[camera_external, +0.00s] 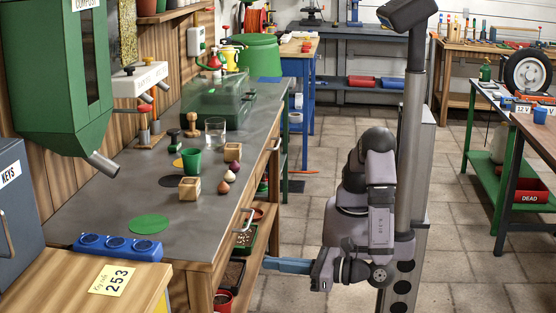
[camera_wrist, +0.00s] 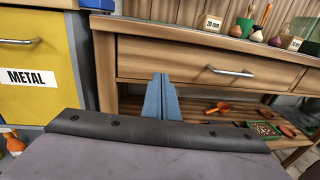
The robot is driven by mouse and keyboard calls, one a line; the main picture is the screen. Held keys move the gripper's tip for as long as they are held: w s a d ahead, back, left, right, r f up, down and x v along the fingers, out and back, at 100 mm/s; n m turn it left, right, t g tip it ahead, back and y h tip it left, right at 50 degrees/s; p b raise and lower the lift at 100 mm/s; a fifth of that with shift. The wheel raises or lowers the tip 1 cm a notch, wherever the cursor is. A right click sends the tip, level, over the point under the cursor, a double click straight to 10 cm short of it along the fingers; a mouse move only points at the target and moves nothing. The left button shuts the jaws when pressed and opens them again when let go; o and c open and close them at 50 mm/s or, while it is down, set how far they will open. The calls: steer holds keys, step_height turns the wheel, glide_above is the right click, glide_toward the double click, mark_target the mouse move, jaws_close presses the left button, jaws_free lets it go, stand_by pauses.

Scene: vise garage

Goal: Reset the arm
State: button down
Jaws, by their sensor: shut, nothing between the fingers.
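My arm is folded beside the bench in the external view. My gripper (camera_external: 268,265) points left toward the bench's lower front, below the tabletop. In the wrist view the blue fingers of my gripper (camera_wrist: 161,80) are together with nothing between them. A wooden drawer with a metal handle (camera_wrist: 231,71) faces the fingers. I cannot tell how far the fingertips are from the drawer front.
The grey bench top (camera_external: 110,190) carries a green cup (camera_external: 191,162), a glass (camera_external: 215,133) and small wooden blocks. A lower shelf (camera_wrist: 215,105) holds trays and an orange trowel (camera_wrist: 218,108). A yellow METAL cabinet (camera_wrist: 40,75) stands left. Tiled floor (camera_external: 470,240) at right is clear.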

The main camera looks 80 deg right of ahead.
steer(key=w+d+r+m+g+h+p, duration=0.1)
steer(key=w+d+m+g+h, duration=0.25)
steer(key=d, duration=0.55)
steer(key=w+d+r+m+g+h+p, duration=0.1)
steer(key=w+d+r+m+g+h, duration=0.25)
steer(key=d, duration=0.55)
steer(key=s+d+f+m+g+y+b, duration=0.2)
steer(key=d+f+m+g+y, duration=0.45)
steer(key=m, duration=0.75)
steer(key=s+d+f+m+g+y+b, duration=0.1)
steer(key=s+d+f+m+g+y, duration=0.25)
steer(key=d+f+m, duration=0.65)
step_height(320, 180, up, 28)
steer(key=d+m+p, duration=0.2)
steer(key=m+p, duration=0.1)
steer(key=p, duration=2.1)
steer(key=shift+w+d+h+p, duration=0.2)
steer(key=shift+w+h+p, duration=0.1)
steer(key=shift+w, duration=0.15)
